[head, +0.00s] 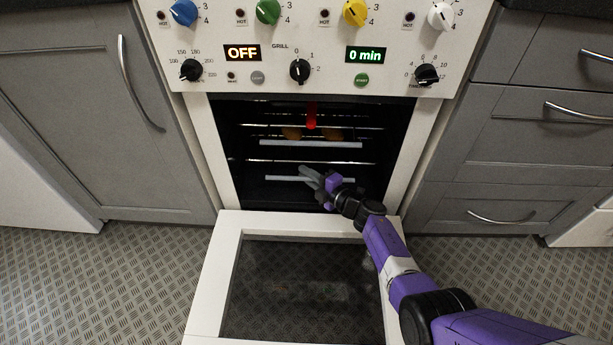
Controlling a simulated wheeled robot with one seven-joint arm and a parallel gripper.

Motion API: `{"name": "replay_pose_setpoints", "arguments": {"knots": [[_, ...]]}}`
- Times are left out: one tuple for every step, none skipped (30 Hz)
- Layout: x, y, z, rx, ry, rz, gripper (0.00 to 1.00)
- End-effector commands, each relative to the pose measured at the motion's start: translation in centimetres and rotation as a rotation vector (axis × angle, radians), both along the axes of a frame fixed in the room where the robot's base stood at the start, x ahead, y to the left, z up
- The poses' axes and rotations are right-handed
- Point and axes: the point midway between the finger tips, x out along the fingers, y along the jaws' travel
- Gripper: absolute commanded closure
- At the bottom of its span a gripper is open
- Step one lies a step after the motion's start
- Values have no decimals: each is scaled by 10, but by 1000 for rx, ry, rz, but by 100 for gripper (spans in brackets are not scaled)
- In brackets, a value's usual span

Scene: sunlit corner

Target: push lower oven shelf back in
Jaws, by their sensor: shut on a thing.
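The oven (226,140) stands open, with its door (228,260) folded down flat toward me. Inside, the lower oven shelf (283,178) shows as a light grey front bar with dark space around it. My gripper (309,174) reaches in over the door from the right, its grey fingers at the middle of this bar. It is shut on the lower shelf's front edge. The fingers and purple wrist hide part of the bar. How far the shelf sticks out is hard to tell.
The upper shelf (310,144) sits above, with yellow-orange items (292,133) and a red thing (311,115) behind its bar. Grey cabinets (90,120) flank the oven on both sides. The control panel (330,77) is above. The patterned floor is clear at the left.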

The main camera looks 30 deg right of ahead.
Motion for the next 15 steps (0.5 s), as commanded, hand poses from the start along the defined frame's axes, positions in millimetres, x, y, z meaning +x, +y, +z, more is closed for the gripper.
{"name": "replay_pose_setpoints", "arguments": {"knots": [[2, -4, 1, -3, 0, -10, 100], [3, -4, 1, -3, 0, -10, 100], [3, -4, 1, -4, 0, -11, 100], [3, -4, 1, -4, 0, -11, 100], [3, -4, 1, -4, 0, -11, 100], [3, -4, 2, -4, 0, -12, 100], [3, -5, 2, -4, -1, -12, 100], [3, -5, 2, -4, -1, -12, 83], [3, -5, 2, -4, -1, -12, 75], [3, -4, 2, -3, -1, -11, 69], [3, -4, 2, -3, -1, -10, 65], [3, -4, 2, -3, -1, -10, 65], [3, -4, 1, -3, -1, -9, 65], [3, -3, 1, -3, -1, -9, 65], [2, -3, 1, -3, 0, -8, 65]]}}
